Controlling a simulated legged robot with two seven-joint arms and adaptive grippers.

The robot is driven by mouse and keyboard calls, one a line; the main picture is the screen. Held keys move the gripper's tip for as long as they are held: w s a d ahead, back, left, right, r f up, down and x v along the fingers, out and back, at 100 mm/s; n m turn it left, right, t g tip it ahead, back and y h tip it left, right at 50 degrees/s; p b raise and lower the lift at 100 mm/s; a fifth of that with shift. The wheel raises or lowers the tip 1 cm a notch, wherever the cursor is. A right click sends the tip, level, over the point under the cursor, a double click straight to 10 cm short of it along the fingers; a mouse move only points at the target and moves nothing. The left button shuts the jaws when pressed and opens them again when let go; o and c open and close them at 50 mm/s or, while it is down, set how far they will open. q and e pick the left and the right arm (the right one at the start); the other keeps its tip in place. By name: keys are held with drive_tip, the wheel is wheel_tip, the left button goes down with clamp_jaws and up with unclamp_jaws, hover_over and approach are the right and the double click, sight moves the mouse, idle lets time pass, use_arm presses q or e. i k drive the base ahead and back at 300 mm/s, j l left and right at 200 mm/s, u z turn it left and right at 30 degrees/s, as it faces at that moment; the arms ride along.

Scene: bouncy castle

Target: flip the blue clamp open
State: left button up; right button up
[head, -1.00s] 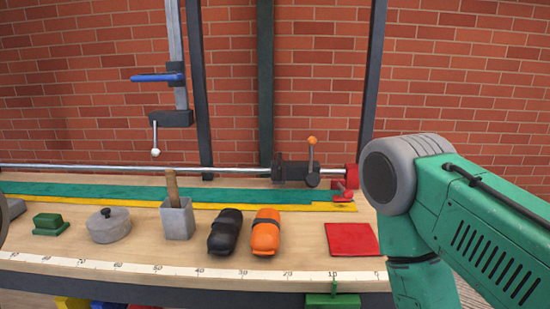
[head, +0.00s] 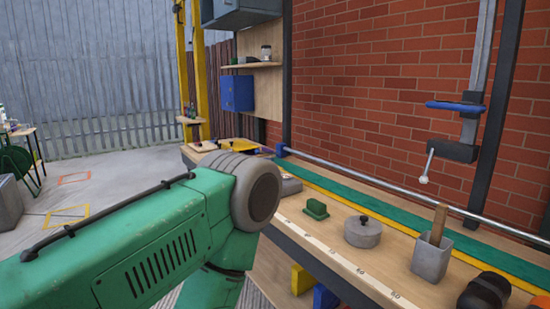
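A tall grey bar clamp (head: 468,112) with a blue handle (head: 456,106) stands in front of the brick wall at the upper right. Its screw tip hangs above the workbench. A small blue piece (head: 281,150) sits at the far left end of the long metal rail (head: 385,185); I cannot tell from here whether it is a clamp or its state. My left arm's green links fill the lower left, but its gripper is not in view. My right gripper is out of view too.
The wooden workbench (head: 395,268) holds a green block (head: 316,209), a grey lidded pot (head: 362,233), a grey cup (head: 432,258) with a wooden handle and a black object (head: 484,292). A blue box (head: 237,93) hangs on the back panel. Open floor lies left.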

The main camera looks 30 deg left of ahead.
sight(257, 151)
drive_tip(key=u, duration=1.15)
drive_tip(key=i+j+z, duration=0.2)
drive_tip(key=i+j, duration=1.95)
drive_tip(key=j, duration=0.1)
